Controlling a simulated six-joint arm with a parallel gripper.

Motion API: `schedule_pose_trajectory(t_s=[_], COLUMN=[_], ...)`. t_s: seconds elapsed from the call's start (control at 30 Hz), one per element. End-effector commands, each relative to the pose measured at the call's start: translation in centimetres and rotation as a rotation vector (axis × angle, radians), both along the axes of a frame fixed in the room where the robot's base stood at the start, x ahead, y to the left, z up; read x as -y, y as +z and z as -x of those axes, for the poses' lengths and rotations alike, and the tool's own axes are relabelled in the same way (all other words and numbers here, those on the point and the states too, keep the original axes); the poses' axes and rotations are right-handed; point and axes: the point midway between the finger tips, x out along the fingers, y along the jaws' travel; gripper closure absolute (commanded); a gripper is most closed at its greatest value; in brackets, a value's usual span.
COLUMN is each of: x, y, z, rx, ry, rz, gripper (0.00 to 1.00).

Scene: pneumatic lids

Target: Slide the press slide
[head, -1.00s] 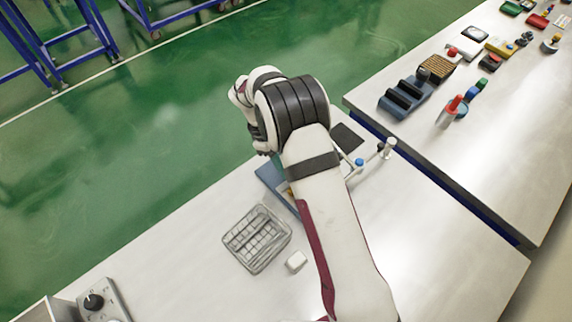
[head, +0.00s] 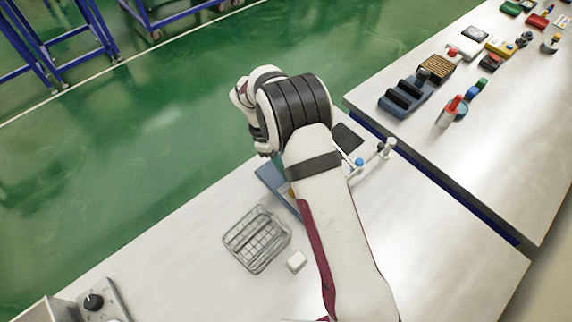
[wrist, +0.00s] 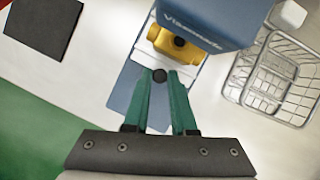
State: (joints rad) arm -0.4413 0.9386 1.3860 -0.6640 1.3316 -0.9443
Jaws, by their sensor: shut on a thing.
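In the wrist view the press has a blue head (wrist: 205,22) with white lettering, a yellow part (wrist: 177,43) under it, and a flat blue base (wrist: 133,92). A small dark round knob (wrist: 159,75) shows in front of the yellow part; I take it to be the slide's handle. My gripper (wrist: 160,74) has two green fingers, and their tips are shut on this knob, one on each side. In the head view my arm hides the gripper and most of the press; only a blue edge of the press base (head: 270,175) shows.
A wire basket (head: 257,240) and a small white block (head: 296,261) stand close to the press. A dark square pad (head: 347,137) lies beyond the arm. A grey control box with a black knob (head: 94,301) is at lower left. The table's front right is clear.

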Motion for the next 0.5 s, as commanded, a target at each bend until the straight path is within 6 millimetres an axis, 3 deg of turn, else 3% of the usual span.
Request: schedule_pose_trajectory(t_s=[0.2, 0.5], x=[2.2, 2.5], y=[0.1, 0.0], z=[2.1, 2.5], rx=[-0.001, -0.007], ry=[0.000, -0.002], rz=[0.001, 0.003], gripper=[1.00, 1.00])
